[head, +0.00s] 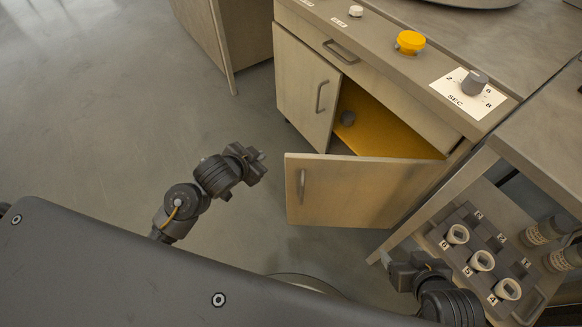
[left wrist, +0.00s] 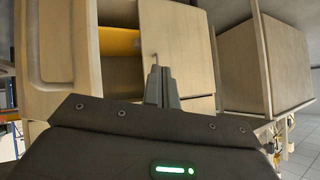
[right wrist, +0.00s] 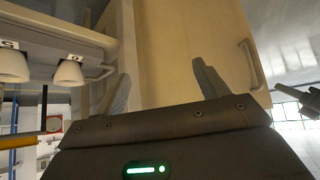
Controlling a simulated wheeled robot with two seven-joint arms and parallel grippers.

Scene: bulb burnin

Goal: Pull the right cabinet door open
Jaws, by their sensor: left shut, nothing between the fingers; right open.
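The right cabinet door (head: 345,192) stands swung well out from the cabinet, with its bar handle (head: 302,186) near its free edge. The yellow cabinet inside (head: 385,125) is visible, with a grey round thing (head: 347,118) in it. My left gripper (head: 260,162) is shut and empty, left of the door's free edge and apart from it. My right gripper (head: 390,262) is open below and right of the door. In the right wrist view, its fingers (right wrist: 163,90) are in front of the door panel (right wrist: 185,40), with the handle (right wrist: 252,65) off to the right.
The left cabinet door (head: 303,85) is closed. A drawer and a counter with a yellow button (head: 410,42) and a dial (head: 474,83) are above. A rack with white-rimmed sockets (head: 482,261) stands at the right, close to my right gripper. Open floor (head: 110,110) lies left.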

